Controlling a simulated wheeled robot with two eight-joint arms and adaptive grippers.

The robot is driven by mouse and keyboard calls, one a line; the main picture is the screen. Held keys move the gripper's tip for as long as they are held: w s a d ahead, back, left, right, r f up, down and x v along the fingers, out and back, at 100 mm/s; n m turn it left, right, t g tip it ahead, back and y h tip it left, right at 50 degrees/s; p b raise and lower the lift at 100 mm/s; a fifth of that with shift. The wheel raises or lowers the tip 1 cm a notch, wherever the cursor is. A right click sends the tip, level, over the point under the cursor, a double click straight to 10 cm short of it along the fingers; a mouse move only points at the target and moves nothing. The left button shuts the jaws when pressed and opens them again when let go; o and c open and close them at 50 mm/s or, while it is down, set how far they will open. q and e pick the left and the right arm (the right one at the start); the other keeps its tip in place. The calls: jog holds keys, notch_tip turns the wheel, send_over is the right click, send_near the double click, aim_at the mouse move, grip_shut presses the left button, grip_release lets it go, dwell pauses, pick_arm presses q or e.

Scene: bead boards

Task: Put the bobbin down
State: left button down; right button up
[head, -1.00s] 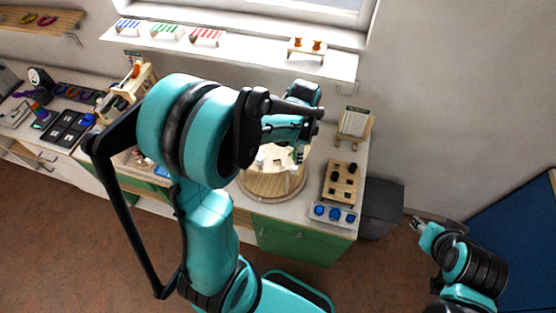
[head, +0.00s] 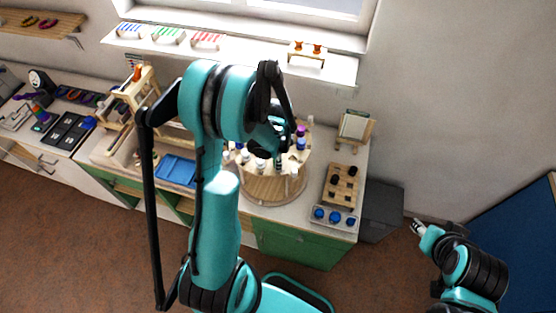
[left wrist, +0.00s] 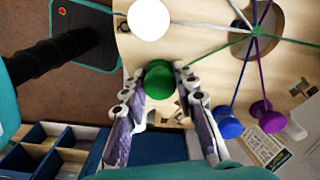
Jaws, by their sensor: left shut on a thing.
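The green bobbin (left wrist: 160,84) is between the fingertips of my left gripper (left wrist: 162,72), which is shut on it, in the left wrist view. A green thread runs from it towards the hole (left wrist: 268,32) where several coloured threads meet. A blue bobbin (left wrist: 228,125) and a purple bobbin (left wrist: 270,118) are to the right, a white bobbin (left wrist: 150,18) above. In the head view the round wooden stand (head: 272,187) is below and behind my left arm, which hides most of the gripper. My right gripper (head: 418,227) is off to the right; its finger opening is too small to judge.
A wooden peg board (head: 342,185) and a tray of blue knobs (head: 335,216) stand right of the round stand. A blue tray (head: 175,170) is on its left. A small easel (head: 355,128) stands behind.

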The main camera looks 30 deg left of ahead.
pick_arm(q)
jog(key=shift+f, duration=0.2)
jog(key=c, duration=1.2)
grip_release()
jog(key=shift+r, duration=0.15)
jog(key=shift+r, duration=0.2)
notch_tip(320, 180, up, 11)
jog(key=s+d+r+n+t, duration=0.2)
jog(key=s+d+r+n, duration=0.1)
jog(key=n, duration=0.1)
jog(key=s+d+r+n+t, duration=0.2)
jog(key=s+d+r+n, duration=0.1)
jog(key=s+d+r, duration=0.1)
jog(key=s+d+r+n+t, duration=0.3)
jog(key=s+n, duration=0.1)
jog(key=shift+s+d+r+n+p, duration=0.1)
jog(key=shift+d+r+n+p, duration=0.1)
jog(key=shift+d+n+p, duration=0.1)
